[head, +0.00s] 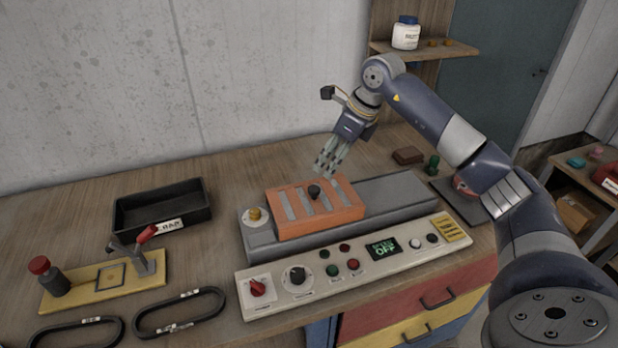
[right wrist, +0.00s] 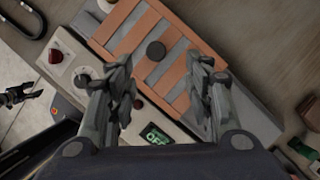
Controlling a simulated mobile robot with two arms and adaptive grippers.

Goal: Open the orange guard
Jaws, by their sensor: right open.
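The orange guard (head: 291,219) is a slatted cover lying closed over the grey machine bed (head: 390,201) in the middle of the bench. A dark round knob (head: 314,191) stands on its top. My right gripper (head: 326,172) is above and just behind the guard in the head view, with its fingers pointing down. In the right wrist view, the open fingers (right wrist: 163,100) are spread, and the knob (right wrist: 156,50) and guard (right wrist: 127,40) lie beyond and between them. Nothing is between the fingertips. My left gripper is not seen in the head view.
A control panel (head: 324,285) with knobs, buttons and a display reading OFF runs along the front. A black tray (head: 133,219), a yellow lever plate (head: 73,292) and two black rings (head: 180,329) are at left. A brown block (head: 408,155) and green object (head: 432,163) sit at right.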

